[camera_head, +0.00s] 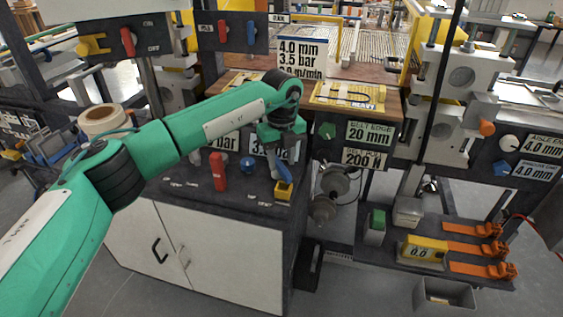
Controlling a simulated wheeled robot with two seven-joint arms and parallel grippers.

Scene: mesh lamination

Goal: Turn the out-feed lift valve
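My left gripper (281,166) points down over the right end of the dark-topped cabinet. Its fingertips are at a blue handle (284,174) on a small yellow block (284,194), and seem to touch or nearly touch it. The fingers are small and partly covered by the hand, so I cannot tell whether they are shut on the handle. A red upright handle (218,172) and a blue knob (248,165) stand to the left on the same top. The labels there are too small to read, so I cannot tell which is the out-feed lift valve. My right gripper is out of view.
Red (127,42) and yellow (92,44) levers sit on the panel at upper left. Signs and the machine bed lie behind the gripper. A lower shelf with orange clamps (474,248) is at right. A grey bin (445,296) stands on the floor.

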